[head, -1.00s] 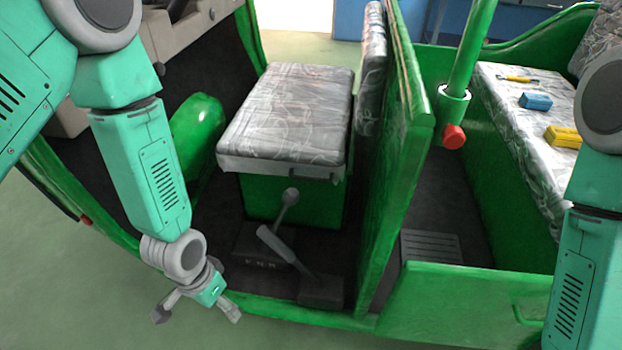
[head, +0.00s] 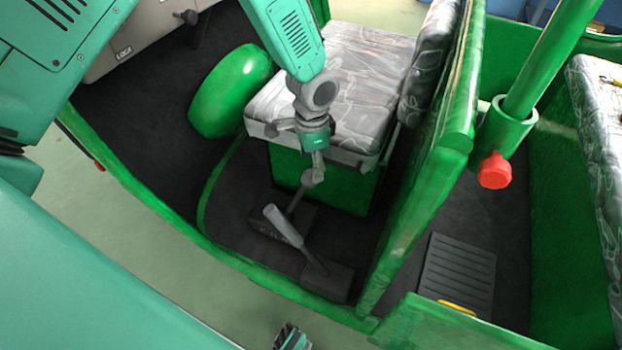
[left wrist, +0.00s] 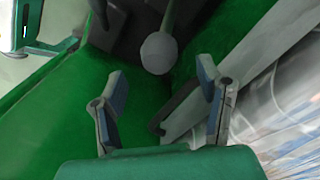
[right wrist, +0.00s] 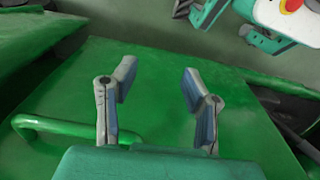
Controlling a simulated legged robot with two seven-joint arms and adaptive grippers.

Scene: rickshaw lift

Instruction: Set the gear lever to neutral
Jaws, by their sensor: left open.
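The gear lever (head: 313,178) has a round grey knob on a thin stick, rising from a dark base (head: 267,220) in front of the driver's seat. My left gripper (head: 298,150) hangs just above the knob, at the seat's front edge. The left wrist view shows its two fingers (left wrist: 160,75) spread apart, with the knob (left wrist: 158,53) just beyond the gap between the tips. I cannot tell whether they touch it. Any position marks on the base are unreadable now. My right gripper (right wrist: 158,75) is open and empty over a green panel (right wrist: 150,115).
A second lever with a thick grey handle (head: 284,225) leans right beside the gear lever. The patterned driver's seat (head: 372,75) is behind my left gripper. A green partition (head: 440,150) stands to the right. A green handle (right wrist: 60,128) sticks out near my right gripper.

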